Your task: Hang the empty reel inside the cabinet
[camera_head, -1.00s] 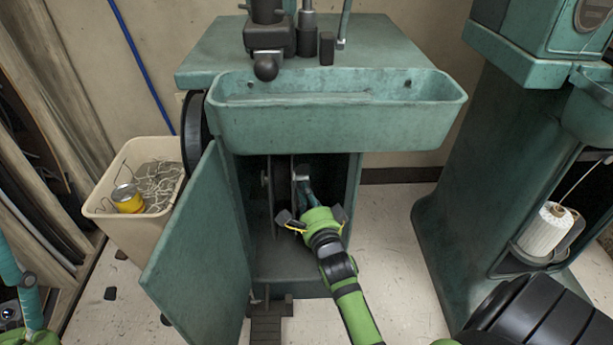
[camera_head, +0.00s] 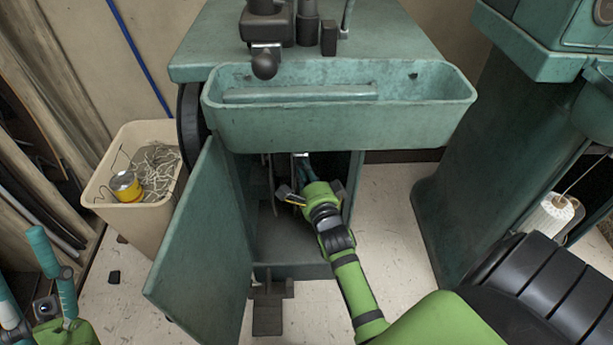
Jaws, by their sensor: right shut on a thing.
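The cabinet (camera_head: 262,262) is the green base of the machine, with its door (camera_head: 200,245) swung open to the left. My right gripper (camera_head: 303,168) reaches inside the dark opening, under the green trough. It is shut on the empty reel (camera_head: 268,185), whose thin grey flanges show edge-on just left of the fingers. The trough and the gripper hide the top of the reel, and I cannot tell whether it touches a support. My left gripper (camera_head: 22,262) is at the lower left, away from the cabinet, its fingers apart and empty.
The trough (camera_head: 330,120) overhangs the opening. A beige bin (camera_head: 150,225) with string and a yellow tin (camera_head: 126,187) stands left of the door. A pedal (camera_head: 268,310) is below the cabinet. Another green machine (camera_head: 470,200) stands right, with a white spool (camera_head: 545,222).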

